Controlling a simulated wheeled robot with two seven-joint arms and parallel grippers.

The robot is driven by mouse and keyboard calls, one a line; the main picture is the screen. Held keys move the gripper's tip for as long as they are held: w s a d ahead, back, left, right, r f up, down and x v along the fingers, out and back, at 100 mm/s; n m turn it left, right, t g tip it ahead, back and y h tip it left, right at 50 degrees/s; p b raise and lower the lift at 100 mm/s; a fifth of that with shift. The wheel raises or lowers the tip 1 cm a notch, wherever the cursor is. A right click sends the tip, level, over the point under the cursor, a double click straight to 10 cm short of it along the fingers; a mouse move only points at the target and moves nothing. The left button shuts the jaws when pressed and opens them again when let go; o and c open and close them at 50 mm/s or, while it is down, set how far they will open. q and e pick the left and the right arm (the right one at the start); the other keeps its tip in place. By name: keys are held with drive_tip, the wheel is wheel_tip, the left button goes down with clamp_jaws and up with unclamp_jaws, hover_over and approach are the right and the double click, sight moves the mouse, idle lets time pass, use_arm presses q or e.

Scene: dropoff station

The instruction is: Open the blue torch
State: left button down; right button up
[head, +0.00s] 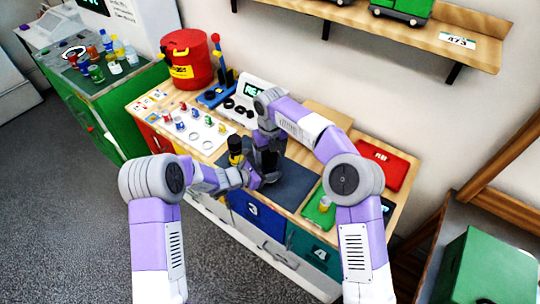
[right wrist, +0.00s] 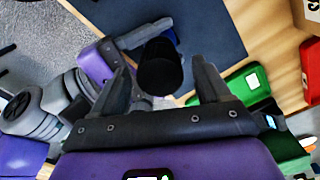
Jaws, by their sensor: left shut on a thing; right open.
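The torch (right wrist: 160,68) shows in the right wrist view as a black round end with a little blue behind it. My left gripper (right wrist: 150,32) is shut on it and holds it over the dark mat (head: 296,182). My right gripper (right wrist: 162,84) is open, with its fingers on either side of the black end; a gap shows at each finger. In the head view, my left gripper (head: 256,176) and right gripper (head: 268,163) meet over the mat, and their dark parts hide most of the torch.
A black and yellow item (head: 235,147) stands left of the grippers. A white sheet (head: 205,130) with several small coloured items and rings lies further left. A red bin (head: 187,60) stands behind. A red case (head: 382,165) and a green tray (head: 318,210) lie right of the mat.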

sight(271, 157)
use_arm(q)
drive_tip(key=shift+a+f, duration=0.1)
drive_tip(key=shift+f, duration=0.05)
use_arm(e)
wheel_tip(271, 157, up, 3)
drive_tip(key=shift+r, duration=0.3)
drive_tip(key=shift+c, duration=0.4)
drive_tip(key=m, duration=0.5)
drive_tip(key=shift+s+d+m, duration=0.15)
drive_tip(key=shift+m, duration=0.25)
drive_tip(key=m, duration=0.6)
drive_tip(key=shift+s, duration=0.1)
drive_tip(key=m, duration=0.6)
drive_tip(key=shift+g, duration=0.3)
drive_tip(key=m, duration=0.6)
drive_tip(key=shift+r, duration=0.15)
drive_tip(key=m, duration=0.4)
drive_tip(key=shift+r, duration=0.15)
drive_tip(key=m, duration=0.6)
drive_tip(key=shift+r, duration=0.4)
drive_tip(key=m, duration=0.4)
drive_tip(key=shift+r, duration=0.3)
drive_tip(key=m, duration=0.5)
drive_tip(key=shift+w+r, duration=0.25)
drive_tip(key=shift+r, duration=0.15)
drive_tip(key=shift+m, duration=0.3)
drive_tip(key=shift+f, duration=3.95)
